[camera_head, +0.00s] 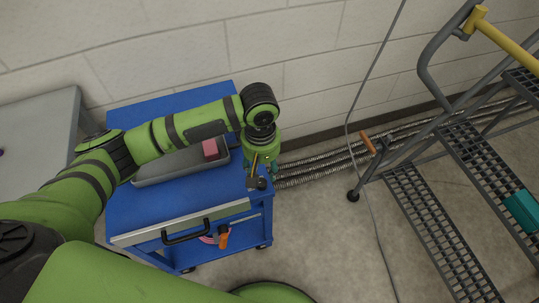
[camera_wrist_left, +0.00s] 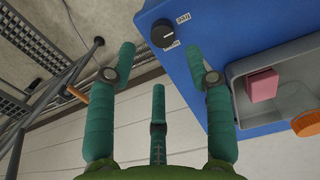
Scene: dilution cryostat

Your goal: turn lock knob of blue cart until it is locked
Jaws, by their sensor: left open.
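The blue cart (camera_head: 150,214) stands against the wall, with a grey tray on its top. Its lock knob (camera_wrist_left: 163,34) is a round black knob with a pale pointer mark, on the blue surface near a corner. Two small white labels sit beside it, too small to read surely. My left gripper (camera_head: 262,170) hangs over the cart's right edge, pointing down. In the left wrist view its teal fingers (camera_wrist_left: 157,82) are spread and empty. The knob lies beyond them, between the left and right fingers and apart from them. My right gripper is not in view.
The grey tray (camera_head: 152,180) holds a pink block (camera_head: 210,149). A metal step ladder (camera_head: 440,215) stands at the right. Corrugated hoses (camera_head: 325,165) run along the wall, and a thin cable (camera_head: 371,190) hangs down.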

